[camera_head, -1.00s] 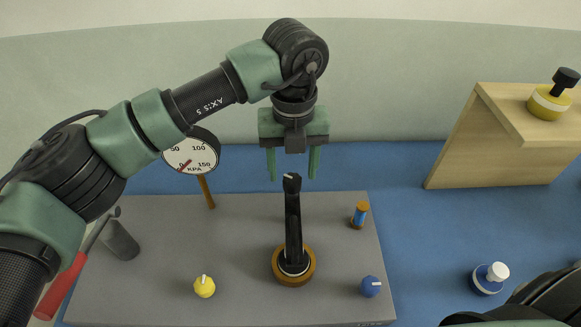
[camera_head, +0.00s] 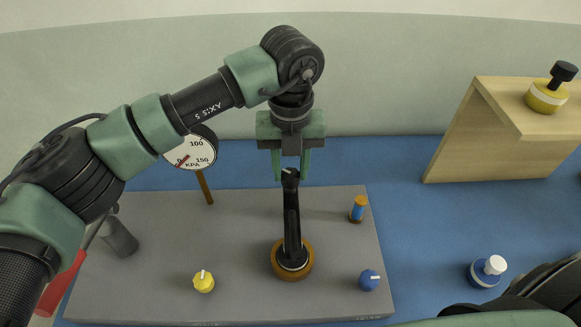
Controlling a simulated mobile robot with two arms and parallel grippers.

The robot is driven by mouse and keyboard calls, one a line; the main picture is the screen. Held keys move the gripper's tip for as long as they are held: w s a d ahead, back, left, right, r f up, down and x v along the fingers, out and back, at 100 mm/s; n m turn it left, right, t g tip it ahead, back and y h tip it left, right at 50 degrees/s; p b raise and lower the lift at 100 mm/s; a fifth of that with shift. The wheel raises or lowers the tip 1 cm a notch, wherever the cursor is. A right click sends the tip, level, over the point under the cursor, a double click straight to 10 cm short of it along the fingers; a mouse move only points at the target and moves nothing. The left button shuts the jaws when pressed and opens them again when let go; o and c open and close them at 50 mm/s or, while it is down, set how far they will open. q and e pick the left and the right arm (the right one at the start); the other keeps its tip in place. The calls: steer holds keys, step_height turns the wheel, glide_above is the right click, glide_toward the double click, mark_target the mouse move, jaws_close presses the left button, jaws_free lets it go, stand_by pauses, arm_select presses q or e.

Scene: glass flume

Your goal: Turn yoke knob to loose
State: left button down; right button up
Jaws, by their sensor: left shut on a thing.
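A black upright yoke (camera_head: 292,220) rises from an orange-brown ring (camera_head: 278,265) on the grey board. Its small black knob (camera_head: 290,174) with a white pointer mark is at the top. My left gripper (camera_head: 291,175) comes down from above with a green finger on each side of the knob, shut on it. The fingers partly frame the knob, and their exact contact is too small to see. My right gripper is out of view.
The grey board (camera_head: 150,270) bears a yellow knob (camera_head: 203,281), a blue knob (camera_head: 369,280), a blue-and-orange peg (camera_head: 358,209), a pressure gauge (camera_head: 192,152) and a grey cylinder (camera_head: 119,238). A red-handled lever (camera_head: 62,284) is at left. A blue-white bottle (camera_head: 487,271) and wooden stand (camera_head: 500,135) are at right.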

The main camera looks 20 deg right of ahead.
arm_select(q)
steer(key=shift+f+m+b, duration=0.15)
steer(key=shift+m+b, duration=0.35)
steer(key=shift+b, duration=0.1)
steer(key=m+b, duration=0.5)
steer(key=m, duration=0.2)
steer(key=shift+b, duration=0.3)
steer(key=m+b, duration=0.1)
steer(key=m, duration=0.2)
steer(key=shift+m, duration=0.3)
steer(key=m, duration=0.1)
steer(key=m+b, duration=0.1)
steer(key=m, duration=0.1)
steer(key=shift+r+m, duration=0.2)
steer(key=shift+m, duration=0.1)
steer(key=m, duration=0.9)
steer(key=shift+w+r+m, duration=0.1)
steer(key=shift+m, duration=2.3)
